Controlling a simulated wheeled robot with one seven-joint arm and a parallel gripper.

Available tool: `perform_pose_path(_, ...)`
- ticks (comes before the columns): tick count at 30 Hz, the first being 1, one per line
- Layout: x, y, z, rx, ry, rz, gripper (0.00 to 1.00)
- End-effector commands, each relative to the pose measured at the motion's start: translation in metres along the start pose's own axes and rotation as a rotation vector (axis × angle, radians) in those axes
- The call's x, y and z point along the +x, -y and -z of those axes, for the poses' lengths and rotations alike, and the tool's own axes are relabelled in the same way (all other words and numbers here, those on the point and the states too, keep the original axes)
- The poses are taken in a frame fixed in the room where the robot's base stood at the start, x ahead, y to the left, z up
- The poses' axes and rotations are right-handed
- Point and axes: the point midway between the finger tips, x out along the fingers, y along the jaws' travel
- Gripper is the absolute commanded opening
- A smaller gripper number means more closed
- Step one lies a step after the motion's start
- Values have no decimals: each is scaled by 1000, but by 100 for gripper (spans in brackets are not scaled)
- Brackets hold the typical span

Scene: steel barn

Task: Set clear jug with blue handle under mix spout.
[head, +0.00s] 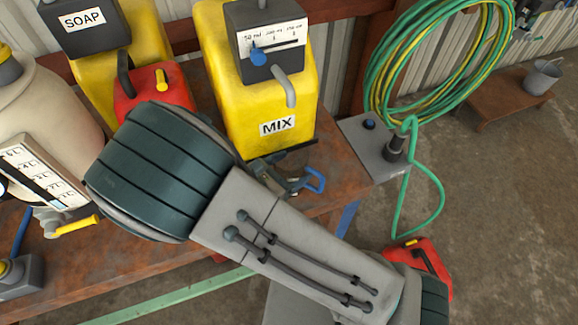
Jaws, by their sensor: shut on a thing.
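The yellow tank labelled MIX (225,75) stands on the rusty bench, with a dark dosing box (268,35) on its top. Its grey mix spout (287,88) bends down at the tank's front right. The jug's blue handle (317,181) shows near the bench edge, below and a little right of the spout. The clear body is hard to make out against the bench and partly hidden. My gripper (290,180) is low in front of the MIX tank, shut on the jug beside the handle. My arm hides much of the gripper, so the exact contact cannot be seen.
A red can (155,88), a yellow SOAP tank (142,40) and a cream tank (45,105) with a yellow-handled tap crowd the rusty bench (340,172) on the left. A grey plate (375,150) with a green hose stands right. Another red can (425,262) is on the floor.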

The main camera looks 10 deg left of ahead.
Motion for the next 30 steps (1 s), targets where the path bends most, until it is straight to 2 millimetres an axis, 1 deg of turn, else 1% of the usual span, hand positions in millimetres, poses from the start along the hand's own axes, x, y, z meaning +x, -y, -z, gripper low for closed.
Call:
perform_pose_path(4,2,0,5,-1,1,0,47)
perform_pose_path(5,1,0,4,0,0,0,78)
perform_pose_path(6,1,0,3,0,0,0,89)
perform_pose_path(7,1,0,3,0,0,0,94)
perform_pose_path(16,0,0,2,0,0,0,94)
perform_pose_path(18,-1,0,-2,0,0,-1,94)
perform_pose_path(19,-4,0,0,0,-1,-3,94)
perform_pose_path(23,-26,-1,2,2,-4,-4,94)
perform_pose_path(30,-79,0,2,2,-3,-4,94)
